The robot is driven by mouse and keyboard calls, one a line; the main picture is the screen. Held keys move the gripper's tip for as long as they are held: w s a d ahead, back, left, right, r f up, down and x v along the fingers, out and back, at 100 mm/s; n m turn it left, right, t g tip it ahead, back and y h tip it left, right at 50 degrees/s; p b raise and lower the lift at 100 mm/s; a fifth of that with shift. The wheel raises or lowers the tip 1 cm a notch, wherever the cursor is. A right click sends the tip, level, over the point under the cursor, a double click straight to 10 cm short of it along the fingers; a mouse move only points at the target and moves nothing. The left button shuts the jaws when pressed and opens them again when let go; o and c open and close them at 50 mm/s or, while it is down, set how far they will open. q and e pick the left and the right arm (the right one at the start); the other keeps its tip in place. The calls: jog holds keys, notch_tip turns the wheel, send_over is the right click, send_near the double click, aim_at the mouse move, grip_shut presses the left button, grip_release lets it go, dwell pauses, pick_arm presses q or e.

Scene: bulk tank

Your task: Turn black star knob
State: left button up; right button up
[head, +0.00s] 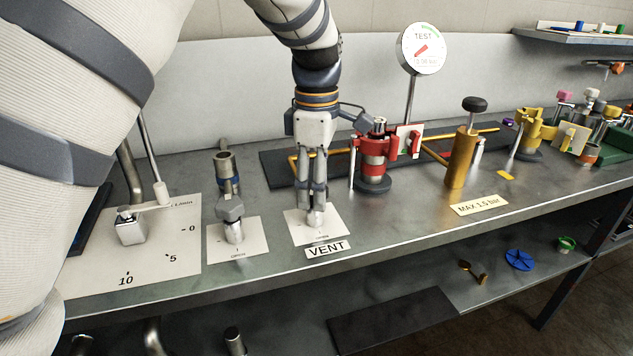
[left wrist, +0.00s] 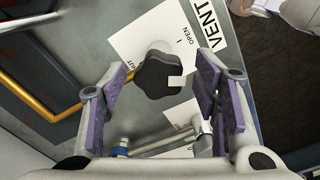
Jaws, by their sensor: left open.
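The black star knob (left wrist: 155,76) shows in the left wrist view, with a pale mark on its rim, above a white card (left wrist: 150,38) printed OPEN and beside the VENT label (left wrist: 207,22). My left gripper (head: 316,208) points down over the VENT card in the head view, where its fingers hide the knob. In the left wrist view its two purple-padded fingers are open, one to each side of the knob, with a gap showing. I cannot tell whether the tips are level with the knob. My right gripper is in neither view.
A metal valve (head: 230,200) stands left of my left gripper, and a lever (head: 152,194) stands further left. A red clamp fitting (head: 375,158), a TEST gauge (head: 423,48) and a gold post (head: 461,158) with a round black knob stand to the right. The bench front is mostly clear.

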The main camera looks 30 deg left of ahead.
pick_arm(q)
jog(key=c, duration=1.2)
